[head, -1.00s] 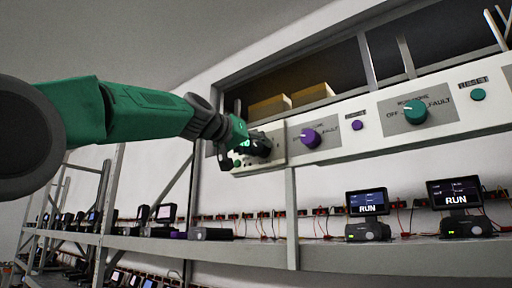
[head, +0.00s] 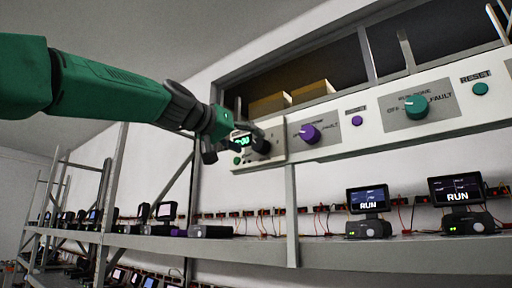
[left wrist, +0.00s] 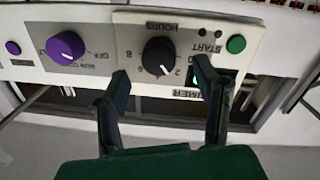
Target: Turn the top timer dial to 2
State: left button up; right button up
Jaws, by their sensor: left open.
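The timer panel (head: 274,155) is a pale box at the left end of the control strip, with a lit green display (head: 241,141). Its black dial (head: 262,147) is partly hidden by my gripper in the head view. In the left wrist view the black dial (left wrist: 159,54) shows whole and upside down; its white line points down and slightly right, near the printed 2. My left gripper (head: 236,148) is at the panel. In the left wrist view my left gripper (left wrist: 160,73) is open, one finger on each side of the dial; contact is not visible. My right gripper is not in view.
A purple knob (head: 310,133) and a teal knob (head: 415,106) are on the strip to the right. A green start button (left wrist: 236,44) is beside the dial. Below, a shelf (head: 262,252) carries several devices, two showing RUN. Cardboard boxes (head: 270,104) stand behind the strip.

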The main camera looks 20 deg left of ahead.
pick_arm(q)
jog(key=v, duration=0.2)
jog(key=shift+s+a+f, duration=0.1)
jog(key=shift+s+a, duration=0.1)
jog(key=shift+a, duration=0.05)
jog(key=shift+d, duration=0.1)
jog(key=shift+d, duration=0.1)
